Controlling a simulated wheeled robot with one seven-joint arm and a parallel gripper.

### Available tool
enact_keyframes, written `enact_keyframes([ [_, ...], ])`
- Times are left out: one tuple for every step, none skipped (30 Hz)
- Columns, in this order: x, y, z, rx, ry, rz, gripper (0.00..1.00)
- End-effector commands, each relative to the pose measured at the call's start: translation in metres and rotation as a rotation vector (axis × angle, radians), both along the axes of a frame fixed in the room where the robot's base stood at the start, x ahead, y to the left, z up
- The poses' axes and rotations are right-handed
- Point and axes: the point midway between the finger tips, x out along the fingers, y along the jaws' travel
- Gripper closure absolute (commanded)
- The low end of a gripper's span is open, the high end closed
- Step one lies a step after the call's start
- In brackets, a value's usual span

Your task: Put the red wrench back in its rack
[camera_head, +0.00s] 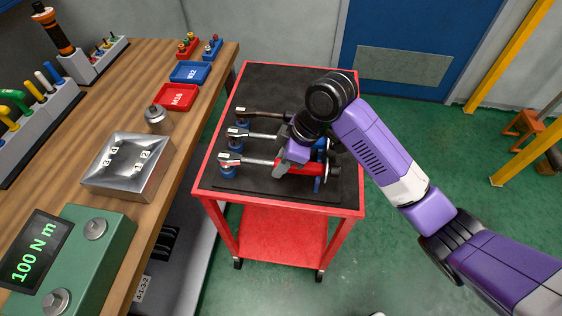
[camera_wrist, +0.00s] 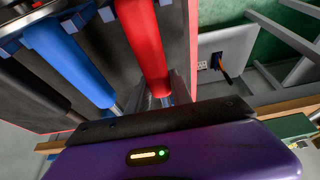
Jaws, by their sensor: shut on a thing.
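The red wrench lies across the cart top, with its red handle (camera_head: 312,168) to the right and its silver head to the left, over a blue post. My gripper (camera_head: 281,168) is shut on the red wrench at its shaft, near the handle's inner end. In the wrist view the red handle (camera_wrist: 143,45) runs up past blue brackets (camera_wrist: 106,13) of the rack, and its shaft goes behind my gripper. I cannot tell whether the wrench rests fully in the posts.
A silver wrench with a blue handle (camera_wrist: 68,62) and one with a black handle (camera_wrist: 28,90) lie parallel beside it. The red cart (camera_head: 280,232) has a black top. The wooden bench (camera_head: 75,172) at left holds a metal box (camera_head: 130,165), small trays and a green torque display.

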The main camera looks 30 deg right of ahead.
Motion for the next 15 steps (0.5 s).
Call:
enact_keyframes([
  [-0.0004, 0.0000, -0.0019, 0.000, 0.003, -0.001, 1.00],
  [-0.0004, 0.0000, -0.0020, 0.000, 0.003, -0.001, 1.00],
  [-0.0004, -0.0001, -0.0023, 0.000, 0.003, -0.001, 1.00],
  [-0.0005, 0.0000, -0.0024, -0.001, 0.004, -0.001, 1.00],
  [-0.0005, 0.0000, -0.0025, -0.001, 0.004, -0.001, 1.00],
  [-0.0006, 0.0000, -0.0027, -0.001, 0.004, -0.001, 0.72],
  [-0.0006, 0.0000, -0.0027, 0.000, 0.005, -0.001, 0.66],
  [-0.0007, 0.0001, -0.0028, 0.000, 0.005, -0.001, 0.60],
  [-0.0006, 0.0000, -0.0027, 0.000, 0.005, -0.001, 0.52],
  [-0.0006, 0.0001, -0.0026, -0.001, 0.004, -0.001, 0.48],
  [-0.0006, 0.0000, -0.0025, 0.000, 0.003, -0.001, 0.48],
  [-0.0006, 0.0001, -0.0024, 0.000, 0.003, -0.001, 0.48],
  [-0.0005, 0.0001, -0.0022, 0.000, 0.003, -0.001, 0.48],
  [-0.0005, 0.0000, -0.0021, 0.000, 0.003, -0.001, 0.48],
  [-0.0005, 0.0000, -0.0020, 0.000, 0.003, 0.000, 0.48],
])
